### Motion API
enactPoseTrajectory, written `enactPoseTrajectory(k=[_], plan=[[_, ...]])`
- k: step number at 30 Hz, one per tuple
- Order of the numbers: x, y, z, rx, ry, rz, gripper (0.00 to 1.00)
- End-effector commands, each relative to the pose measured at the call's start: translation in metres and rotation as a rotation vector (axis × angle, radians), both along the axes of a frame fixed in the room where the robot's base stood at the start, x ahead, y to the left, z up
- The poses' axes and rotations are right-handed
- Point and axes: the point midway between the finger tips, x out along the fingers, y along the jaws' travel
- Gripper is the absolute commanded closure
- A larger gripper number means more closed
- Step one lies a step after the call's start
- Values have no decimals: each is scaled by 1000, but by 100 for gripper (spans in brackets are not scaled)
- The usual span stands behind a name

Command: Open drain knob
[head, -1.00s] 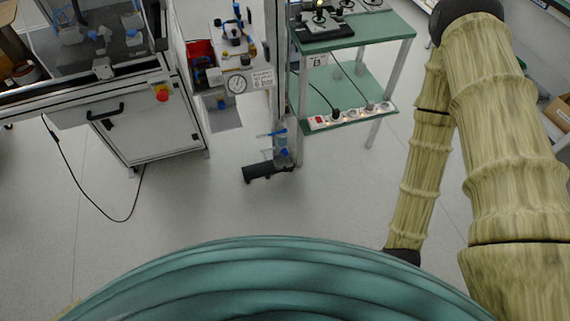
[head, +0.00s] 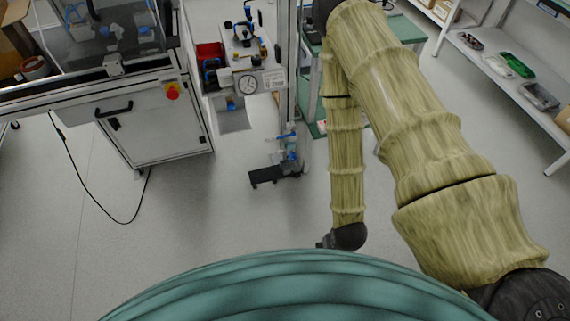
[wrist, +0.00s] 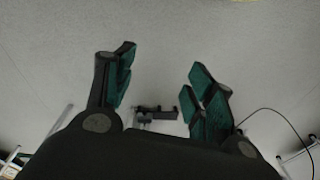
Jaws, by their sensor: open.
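In the head view, a clear filter unit (head: 287,153) with blue parts is fixed low on a metal post. A blue handle (head: 286,136) sticks out to its left, perhaps the drain knob. Another small blue fitting (head: 231,103) hangs below the pressure gauge (head: 248,85); I cannot tell for certain which is the knob. My gripper (wrist: 160,62) shows in the wrist view, its green-padded fingers wide apart with nothing between them. A black foot or bracket (wrist: 155,113) lies farther off beyond the fingers.
A black foot (head: 275,176) sits at the post's base. A white cabinet (head: 160,130) stands at left, a green-topped bench (head: 403,31) behind my arm. Shelves (head: 505,75) with trays are at right. A black cable (head: 92,195) lies on the floor. The floor before the post is clear.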

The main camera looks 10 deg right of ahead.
Motion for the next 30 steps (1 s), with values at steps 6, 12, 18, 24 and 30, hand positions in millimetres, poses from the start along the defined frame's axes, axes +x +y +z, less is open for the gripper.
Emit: enactPoseTrajectory(k=[6,12,18,24,30], plan=[[67,0,-75,58,-164,-214,45],[126,0,-122,142,-307,-408,45],[184,-3,-164,253,-441,-593,45],[239,-6,-199,392,-565,-766,45],[291,-12,-228,558,-674,-927,45]])
